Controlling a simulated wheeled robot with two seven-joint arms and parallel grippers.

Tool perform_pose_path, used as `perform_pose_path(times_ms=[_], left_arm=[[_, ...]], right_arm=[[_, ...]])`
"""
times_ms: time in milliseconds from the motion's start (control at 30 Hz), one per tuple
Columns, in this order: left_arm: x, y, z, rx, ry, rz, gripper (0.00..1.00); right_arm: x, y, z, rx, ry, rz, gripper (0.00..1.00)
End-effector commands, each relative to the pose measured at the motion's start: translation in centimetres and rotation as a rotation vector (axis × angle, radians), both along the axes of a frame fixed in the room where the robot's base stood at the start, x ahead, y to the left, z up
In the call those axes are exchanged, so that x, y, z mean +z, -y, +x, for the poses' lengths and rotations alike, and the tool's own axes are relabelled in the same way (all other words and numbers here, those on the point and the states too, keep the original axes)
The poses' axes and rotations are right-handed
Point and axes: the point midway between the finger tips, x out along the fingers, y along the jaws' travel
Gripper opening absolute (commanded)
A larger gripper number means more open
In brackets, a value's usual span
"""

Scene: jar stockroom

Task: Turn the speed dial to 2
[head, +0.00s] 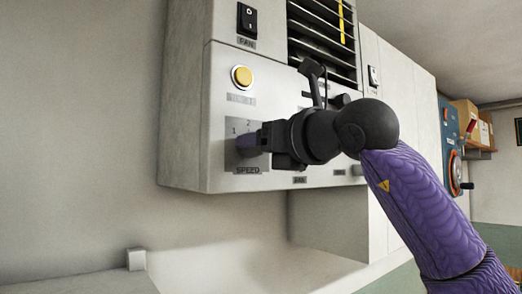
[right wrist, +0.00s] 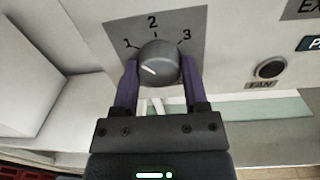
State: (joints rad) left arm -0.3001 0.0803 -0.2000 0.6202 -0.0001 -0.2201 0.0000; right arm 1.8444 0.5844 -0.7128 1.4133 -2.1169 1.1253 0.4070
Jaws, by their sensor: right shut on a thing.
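The speed dial (right wrist: 158,62) is a round dark grey knob on a grey plate marked 1, 2 and 3. Its white pointer line lies on the left side of the knob, pointing left and slightly up, nearest to the 1. My right gripper (right wrist: 158,82) has its purple fingers on either side of the knob, shut on it. In the head view my right gripper (head: 247,143) covers the knob, and the speed plate (head: 233,161) shows around the fingers with the SPEED label below. My left gripper is not in view.
Above the plate are a yellow button (head: 242,76) and a black fan switch (head: 247,20). A dark vent grille (head: 318,35) is at the upper right. In the right wrist view a round black fan knob (right wrist: 269,68) sits to the right of the plate.

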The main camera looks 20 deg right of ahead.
Motion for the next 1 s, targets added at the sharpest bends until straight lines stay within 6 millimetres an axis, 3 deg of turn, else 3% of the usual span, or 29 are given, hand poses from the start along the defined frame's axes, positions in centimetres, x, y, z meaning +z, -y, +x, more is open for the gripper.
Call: perform_pose_path(times_ms=[500,1000], left_arm=[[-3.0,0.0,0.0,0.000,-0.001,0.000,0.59],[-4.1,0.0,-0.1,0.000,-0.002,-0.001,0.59]], right_arm=[[-0.2,0.0,0.0,0.000,-0.157,0.436,0.00],[-0.1,0.0,0.0,0.000,-0.240,0.664,0.00]])
